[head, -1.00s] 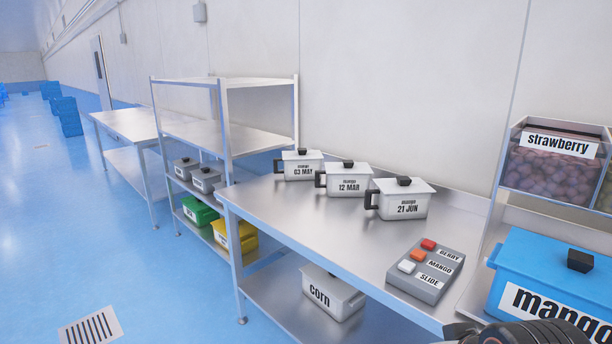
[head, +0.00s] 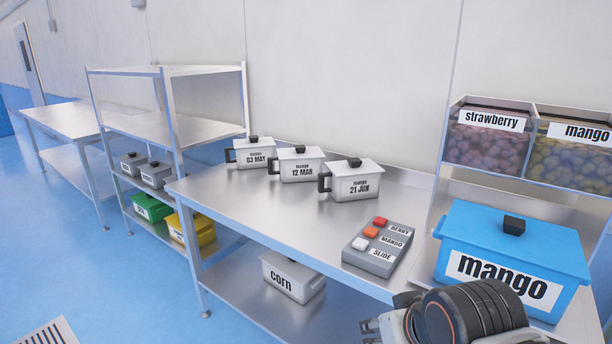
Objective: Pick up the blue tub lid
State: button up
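The blue tub (head: 455,265) labelled mango stands on the metal table at the right. Its blue lid (head: 470,226) is on top, with a black knob (head: 514,225) in the middle. My gripper (head: 372,331) is at the bottom of the view, in front of and left of the tub and apart from the lid. My dark wrist hides part of the tub's near side. Only part of the fingers shows, and I cannot tell how far apart they are.
A grey button box (head: 365,257) sits left of the tub. Several white mango pots, such as the 21 JUN pot (head: 352,186), stand farther back. Strawberry (head: 490,148) and mango (head: 575,160) bins are behind the tub. A corn pot (head: 292,277) is on the lower shelf.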

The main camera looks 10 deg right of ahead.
aim_at(550, 246)
jog(key=z, duration=1.3)
